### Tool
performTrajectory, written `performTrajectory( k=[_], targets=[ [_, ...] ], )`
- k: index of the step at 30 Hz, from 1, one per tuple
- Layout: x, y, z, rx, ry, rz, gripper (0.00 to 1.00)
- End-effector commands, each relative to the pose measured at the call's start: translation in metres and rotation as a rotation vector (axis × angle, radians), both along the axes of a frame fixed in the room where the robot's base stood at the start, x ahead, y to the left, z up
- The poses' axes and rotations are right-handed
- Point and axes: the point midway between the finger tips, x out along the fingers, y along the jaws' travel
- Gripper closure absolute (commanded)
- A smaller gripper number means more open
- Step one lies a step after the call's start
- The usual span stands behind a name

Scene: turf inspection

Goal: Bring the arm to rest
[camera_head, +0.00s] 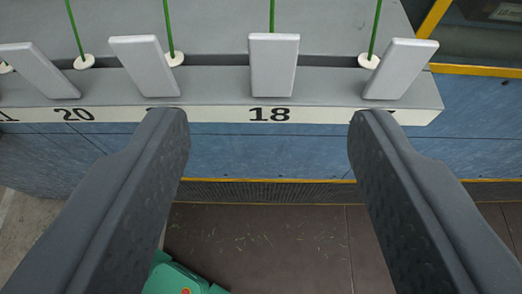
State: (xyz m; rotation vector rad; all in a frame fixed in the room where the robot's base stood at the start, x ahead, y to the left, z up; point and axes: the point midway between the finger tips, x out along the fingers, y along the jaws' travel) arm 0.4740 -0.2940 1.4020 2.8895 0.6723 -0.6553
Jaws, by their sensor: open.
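My gripper (268,125) reaches in from the bottom corners of the picture, with its two dark grey fingers spread wide apart. Nothing is between the fingers; the floor and a blue front panel show through the gap. The fingertips overlap the lower edge of a numbered grey ledge (220,88) in the picture. Whether they touch it I cannot tell. The left fingertip partly covers one number, and the right fingertip covers most of another. The rest of my arm is not in view.
Several light grey tabs (273,65) stand along the ledge, with green stems (169,25) in white round bases behind them. The label 18 (269,114) is readable. A blue panel (265,150) with yellow edging lies below. A green object (180,278) is on the brown tiled floor (270,240).

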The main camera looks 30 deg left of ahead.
Motion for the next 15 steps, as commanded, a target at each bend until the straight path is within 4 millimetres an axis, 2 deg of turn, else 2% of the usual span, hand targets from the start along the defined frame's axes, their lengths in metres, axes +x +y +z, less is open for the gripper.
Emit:
performTrajectory(
  k=[5, 8, 11, 15],
  targets=[
    [0.002, 0.000, 0.001, -0.006, -0.005, -0.001, 0.49],
    [0.014, 0.002, 0.008, -0.048, -0.042, -0.008, 0.49],
    [0.041, 0.007, 0.029, -0.143, -0.135, -0.031, 0.49],
    [0.085, 0.021, 0.080, -0.306, -0.324, -0.099, 0.49]
  ],
)
